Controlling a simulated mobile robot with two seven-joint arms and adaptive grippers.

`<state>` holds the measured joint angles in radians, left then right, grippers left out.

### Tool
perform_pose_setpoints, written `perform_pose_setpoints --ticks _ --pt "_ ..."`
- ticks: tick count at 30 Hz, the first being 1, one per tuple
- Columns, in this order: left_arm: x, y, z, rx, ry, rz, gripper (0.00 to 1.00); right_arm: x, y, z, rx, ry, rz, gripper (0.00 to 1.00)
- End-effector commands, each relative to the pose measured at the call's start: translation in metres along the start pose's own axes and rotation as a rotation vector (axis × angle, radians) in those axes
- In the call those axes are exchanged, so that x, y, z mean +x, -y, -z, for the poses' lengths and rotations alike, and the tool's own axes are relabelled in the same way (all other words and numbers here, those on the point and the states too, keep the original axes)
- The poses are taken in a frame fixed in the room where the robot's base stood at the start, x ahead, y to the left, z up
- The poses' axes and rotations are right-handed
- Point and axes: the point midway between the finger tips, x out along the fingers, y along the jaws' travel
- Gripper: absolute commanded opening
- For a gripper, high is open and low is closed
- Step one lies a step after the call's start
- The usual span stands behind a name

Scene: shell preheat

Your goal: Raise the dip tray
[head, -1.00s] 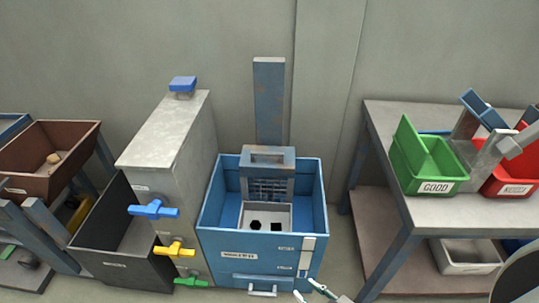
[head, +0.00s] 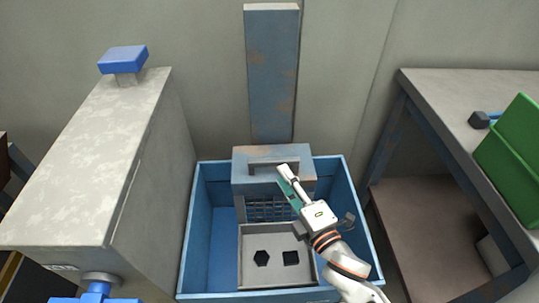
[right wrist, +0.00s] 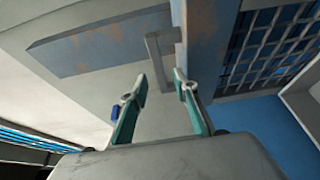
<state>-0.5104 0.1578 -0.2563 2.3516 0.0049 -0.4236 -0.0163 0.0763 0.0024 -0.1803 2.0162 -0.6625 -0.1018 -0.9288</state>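The dip tray (head: 245,262) is a grey shallow tray with a black hexagon and a black square in it. It sits low inside the blue tank (head: 205,225), below a rusty blue block (head: 245,182) with a grey bar handle (head: 262,165) on top. My right gripper (head: 287,178) is over the block, close to the handle. In the right wrist view the gripper (right wrist: 159,80) is open, its teal fingers apart, and the handle (right wrist: 155,50) shows just beyond and between the tips. I cannot tell whether they touch.
A rusty upright post (head: 272,80) rises behind the block. A tall grey cabinet (head: 95,165) with a blue knob (head: 123,60) stands at the left. A workbench (head: 440,110) with a green bin (head: 515,150) stands at the right.

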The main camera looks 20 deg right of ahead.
Motion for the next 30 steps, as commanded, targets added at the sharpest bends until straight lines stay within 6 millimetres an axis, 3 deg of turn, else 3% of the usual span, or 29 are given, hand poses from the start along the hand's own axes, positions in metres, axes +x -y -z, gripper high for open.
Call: perform_pose_setpoints --ticks 15,27,30 --pt "0.001 -0.006 0.0 -0.015 -0.006 -0.011 0.33 0.065 -0.001 0.0 0.005 -0.001 0.0 0.29" --pt "0.003 -0.004 0.014 -0.02 -0.033 -0.006 0.33 0.071 -0.001 0.0 0.006 0.0 0.001 0.29" --pt "0.003 -0.004 0.014 -0.022 -0.033 -0.005 0.33 0.071 -0.001 0.0 0.006 0.0 0.0 0.06"
